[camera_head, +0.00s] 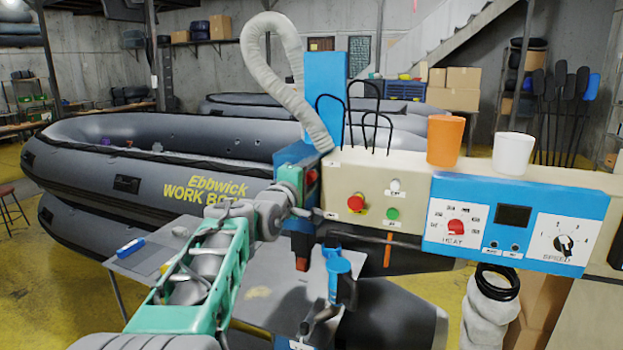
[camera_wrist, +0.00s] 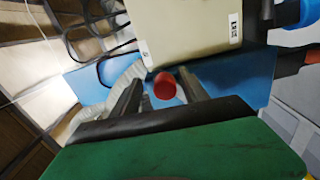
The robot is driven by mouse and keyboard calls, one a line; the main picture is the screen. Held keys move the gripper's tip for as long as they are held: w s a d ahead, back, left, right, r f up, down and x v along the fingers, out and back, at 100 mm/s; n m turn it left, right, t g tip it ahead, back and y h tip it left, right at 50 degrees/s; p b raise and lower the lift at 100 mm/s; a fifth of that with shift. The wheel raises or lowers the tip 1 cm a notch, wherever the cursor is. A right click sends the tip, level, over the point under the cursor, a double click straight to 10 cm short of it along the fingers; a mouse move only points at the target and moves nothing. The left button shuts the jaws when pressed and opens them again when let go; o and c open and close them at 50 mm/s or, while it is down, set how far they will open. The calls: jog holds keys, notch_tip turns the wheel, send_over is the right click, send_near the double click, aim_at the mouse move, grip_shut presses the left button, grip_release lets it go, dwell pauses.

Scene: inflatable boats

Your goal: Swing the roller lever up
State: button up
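A round red knob (camera_wrist: 165,86), which looks like the end of the roller lever, sits between the two fingers of my gripper (camera_wrist: 159,80) in the wrist view. The fingers stand apart on either side of it, with a small gap visible, so my gripper looks open around the knob. In the head view the red knob (camera_head: 312,177) shows at the left end of the machine's cream housing (camera_head: 335,168), beside the blue head. My gripper (camera_head: 303,190) is right at it, partly hidden by my wrist. The lever's shaft and the rollers cannot be made out clearly.
The control panel (camera_head: 515,225) extends right, with an orange cup (camera_head: 445,140) and a white cup (camera_head: 513,153) on top. A ribbed hose (camera_head: 262,50) and black wire loops rise above the head. A grey table (camera_head: 190,250) lies below; an inflatable boat (camera_head: 130,165) stands behind.

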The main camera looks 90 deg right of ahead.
jog(key=shift+w+f, duration=0.1)
jog(key=shift+w, duration=0.15)
jog(key=shift+w+a+f+b, duration=0.1)
jog(key=shift+a+b, duration=0.2)
jog(key=shift+a, duration=0.05)
jog(key=b+v, duration=0.2)
jog(key=v, duration=0.5)
